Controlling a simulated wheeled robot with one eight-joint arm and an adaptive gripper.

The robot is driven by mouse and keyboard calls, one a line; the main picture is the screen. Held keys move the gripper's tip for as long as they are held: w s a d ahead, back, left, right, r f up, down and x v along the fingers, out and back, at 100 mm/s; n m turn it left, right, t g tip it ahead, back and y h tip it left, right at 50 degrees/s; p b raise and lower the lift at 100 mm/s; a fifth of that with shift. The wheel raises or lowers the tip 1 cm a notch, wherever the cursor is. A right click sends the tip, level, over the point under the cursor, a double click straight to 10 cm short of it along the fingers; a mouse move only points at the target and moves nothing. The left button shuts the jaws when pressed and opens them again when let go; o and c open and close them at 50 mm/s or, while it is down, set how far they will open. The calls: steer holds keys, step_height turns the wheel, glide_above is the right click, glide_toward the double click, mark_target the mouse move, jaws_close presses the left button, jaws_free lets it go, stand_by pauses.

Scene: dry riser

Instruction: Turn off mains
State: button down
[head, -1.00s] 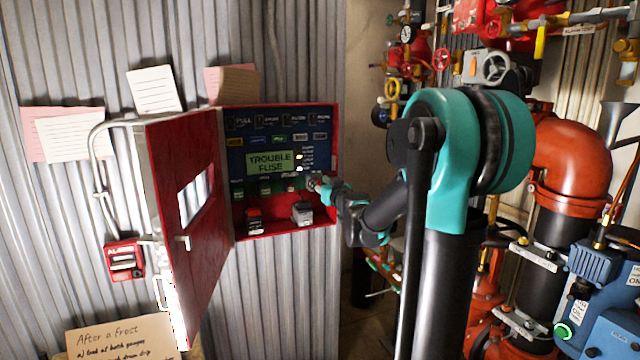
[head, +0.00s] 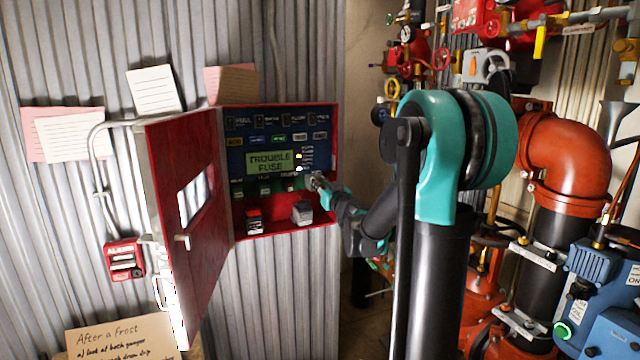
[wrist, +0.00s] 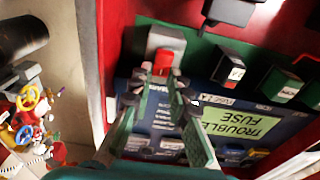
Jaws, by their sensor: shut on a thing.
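The red control cabinet (head: 326,225) stands open on the corrugated wall, its door (head: 190,240) swung out to the left. Its blue panel carries a display (head: 270,161) reading "TROUBLE FUSE". In the wrist view, where the panel appears upside down, a small red lever (wrist: 163,59) sticks out of a grey housing (wrist: 167,36) at the panel's edge. My gripper (wrist: 163,82) is shut on the red lever, one finger on each side. In the head view my gripper (head: 318,183) is at the panel's right edge and hides the lever. I cannot read a mains label.
Two larger blocks (head: 302,212) stand on the cabinet floor. A red alarm box (head: 124,260) hangs left of the door. Red pipes (head: 568,150) and valves crowd the right side.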

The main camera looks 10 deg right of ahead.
steer(key=shift+a+f+t, duration=0.1)
steer(key=shift+f+t, duration=0.05)
steer(key=shift+t, duration=0.25)
steer(key=shift+s+f+t+y, duration=0.1)
steer(key=shift+f+t+y, duration=0.1)
steer(key=shift+t, duration=0.3)
steer(key=shift+f+t+y, duration=0.1)
steer(key=shift+t+y, duration=0.1)
steer(key=shift+t, duration=0.3)
steer(key=c, duration=1.4)
jaws_free()
steer(key=shift+c, duration=0.2)
steer(key=v, duration=1.2)
